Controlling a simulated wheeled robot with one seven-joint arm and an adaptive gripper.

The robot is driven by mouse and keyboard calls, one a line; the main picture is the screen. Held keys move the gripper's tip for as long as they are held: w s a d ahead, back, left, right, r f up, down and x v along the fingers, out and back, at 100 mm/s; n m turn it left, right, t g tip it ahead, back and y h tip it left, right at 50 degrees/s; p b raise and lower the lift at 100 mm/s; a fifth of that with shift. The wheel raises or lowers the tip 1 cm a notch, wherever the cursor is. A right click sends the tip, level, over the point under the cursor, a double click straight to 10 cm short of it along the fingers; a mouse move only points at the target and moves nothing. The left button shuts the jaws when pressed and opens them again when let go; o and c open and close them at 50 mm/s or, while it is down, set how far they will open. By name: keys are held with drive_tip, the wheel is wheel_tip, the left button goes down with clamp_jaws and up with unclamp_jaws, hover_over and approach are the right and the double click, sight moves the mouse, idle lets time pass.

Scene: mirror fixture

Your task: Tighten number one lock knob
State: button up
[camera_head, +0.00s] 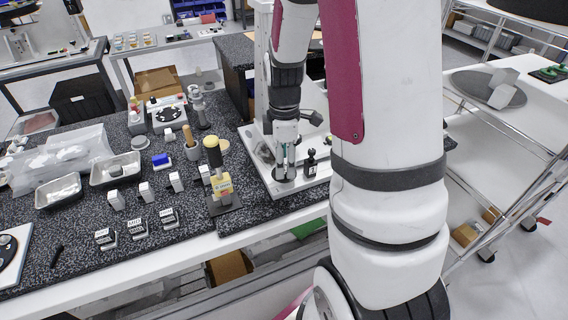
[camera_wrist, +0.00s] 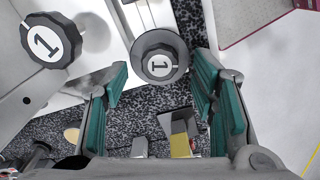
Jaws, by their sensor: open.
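Two black knurled knobs with a white "1" face show in the wrist view. One knob (camera_wrist: 158,63) lies between my fingertips, its "1" turned sideways. The other, larger-looking knob (camera_wrist: 50,42) is at the upper left, outside my fingers. Which is the lock knob I cannot tell. My gripper (camera_wrist: 160,66) is open, with teal pads on either side of the middle knob and gaps visible. In the head view my gripper (camera_head: 286,160) points down over the white fixture base (camera_head: 262,168). A small dark knob post (camera_head: 310,165) stands just right of it. My arm hides part of the fixture.
A yellow-and-black stand (camera_head: 218,182) stands left of the fixture on the speckled bench. Small white blocks (camera_head: 145,192), metal trays (camera_head: 115,169) and plastic bags (camera_head: 65,155) lie farther left. A white table (camera_head: 530,120) is at right.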

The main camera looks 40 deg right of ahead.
drive_tip(key=shift+f, duration=0.95)
drive_tip(key=c, duration=1.1)
drive_tip(key=shift+c, duration=0.2)
